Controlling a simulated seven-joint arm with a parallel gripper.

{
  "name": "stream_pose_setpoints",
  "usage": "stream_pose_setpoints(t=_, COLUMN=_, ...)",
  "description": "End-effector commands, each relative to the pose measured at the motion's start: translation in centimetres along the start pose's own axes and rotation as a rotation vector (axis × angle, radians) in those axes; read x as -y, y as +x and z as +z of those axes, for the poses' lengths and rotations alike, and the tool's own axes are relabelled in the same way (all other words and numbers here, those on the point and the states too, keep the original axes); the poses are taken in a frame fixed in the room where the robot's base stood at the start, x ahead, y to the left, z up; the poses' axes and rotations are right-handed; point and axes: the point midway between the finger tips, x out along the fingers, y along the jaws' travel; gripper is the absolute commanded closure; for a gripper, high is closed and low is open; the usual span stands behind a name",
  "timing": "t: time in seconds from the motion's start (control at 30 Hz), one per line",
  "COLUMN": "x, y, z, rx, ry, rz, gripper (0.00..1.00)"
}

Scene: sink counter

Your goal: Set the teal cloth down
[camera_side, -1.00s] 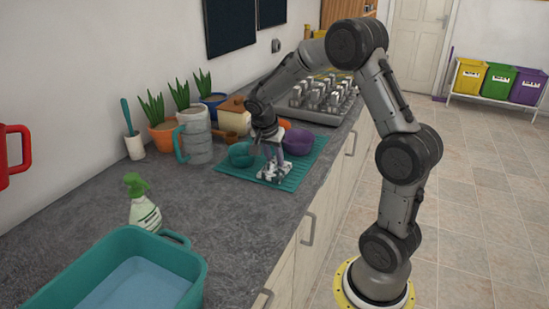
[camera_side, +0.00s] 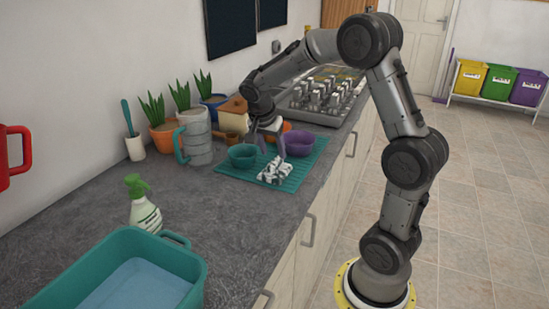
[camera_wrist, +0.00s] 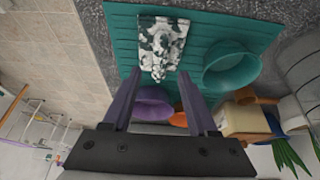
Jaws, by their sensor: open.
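A crumpled cloth (camera_side: 275,171), white with dark grey-green patches, lies on the ribbed teal mat (camera_side: 234,175). No plain teal cloth shows. In the wrist view the patterned cloth (camera_wrist: 160,42) lies beyond my fingertips, clear of them, on the mat (camera_wrist: 205,22). My gripper (camera_side: 273,148) is open and empty, above the mat and behind the cloth. It also shows in the wrist view (camera_wrist: 159,78), with its two fingers apart.
A teal bowl (camera_side: 243,157) and a purple bowl (camera_side: 299,145) stand on the mat close to my gripper. A teal basin (camera_side: 190,277) is in front. Bare counter lies between.

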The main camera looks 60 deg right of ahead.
Motion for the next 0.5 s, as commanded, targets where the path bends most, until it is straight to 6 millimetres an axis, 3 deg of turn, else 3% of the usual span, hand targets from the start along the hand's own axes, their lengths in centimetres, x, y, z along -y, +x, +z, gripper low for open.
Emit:
stream_pose_setpoints(t=0.2, x=0.1, y=-4.5, z=0.0, rx=-0.001, ry=0.0, rz=-0.005, gripper=0.41)
stream_pose_setpoints(t=0.5, x=-0.1, y=-7.6, z=0.2, rx=0.003, ry=-0.01, rz=-0.005, gripper=0.41)
